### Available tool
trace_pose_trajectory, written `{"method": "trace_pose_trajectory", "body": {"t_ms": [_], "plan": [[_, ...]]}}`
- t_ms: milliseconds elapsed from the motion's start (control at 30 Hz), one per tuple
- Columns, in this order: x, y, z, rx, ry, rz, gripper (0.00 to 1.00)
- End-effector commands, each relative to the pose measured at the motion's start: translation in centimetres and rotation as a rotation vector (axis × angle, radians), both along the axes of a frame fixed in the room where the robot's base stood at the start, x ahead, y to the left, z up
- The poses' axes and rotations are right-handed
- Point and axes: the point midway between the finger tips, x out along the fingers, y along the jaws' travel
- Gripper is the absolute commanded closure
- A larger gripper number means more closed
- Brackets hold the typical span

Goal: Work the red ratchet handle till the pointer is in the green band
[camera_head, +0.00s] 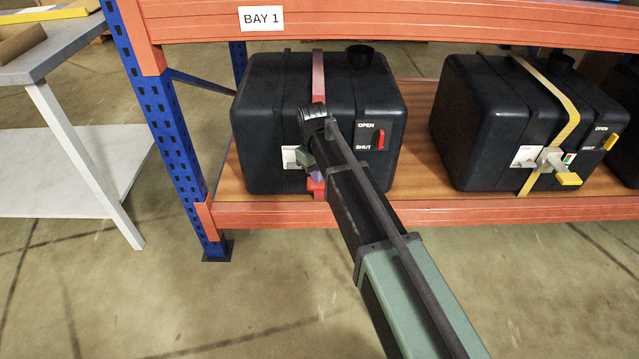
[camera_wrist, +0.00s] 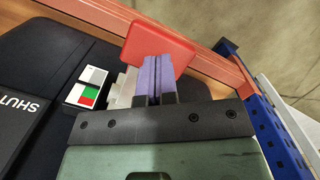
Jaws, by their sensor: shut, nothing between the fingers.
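The red ratchet handle (camera_wrist: 160,44) shows as a flat red paddle in the wrist view. In the head view part of it (camera_head: 316,186) shows low on the front of the left black tank, mostly hidden by my arm. My gripper (camera_wrist: 157,62) has its purple fingers shut together with nothing between them. The fingertips overlap the paddle in the wrist view; I cannot tell whether they touch it. The small gauge (camera_wrist: 88,87) beside the ratchet shows white, green and red areas. I cannot make out where its pointer is.
The black tank (camera_head: 265,120) with a red strap (camera_head: 318,75) stands on the wooden shelf under the BAY 1 sign (camera_head: 261,18). A red OPEN/SHUT lever (camera_head: 381,140) is on its front. A second tank (camera_head: 480,110) with a yellow strap stands right. A blue upright (camera_head: 160,125) is left.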

Motion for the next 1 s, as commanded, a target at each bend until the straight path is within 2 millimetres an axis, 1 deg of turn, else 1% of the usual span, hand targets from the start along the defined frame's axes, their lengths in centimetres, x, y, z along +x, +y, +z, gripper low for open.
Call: {"method": "trace_pose_trajectory", "body": {"t_ms": [33,200,267,300,467,700,1000], "plan": [[0.0,0.0,-1.2,-0.001,0.001,0.0,1.0],[0.0,0.0,-3.4,-0.001,0.001,0.0,1.0],[0.0,0.0,-4.0,-0.001,0.001,0.0,1.0],[0.0,0.0,-3.3,-0.001,0.001,0.0,1.0],[0.1,0.1,-3.0,-0.001,0.001,0.0,1.0],[2.5,2.0,-2.0,0.001,-0.001,0.002,1.0],[2.4,1.9,-2.0,0.0,-0.001,0.0,1.0]]}}
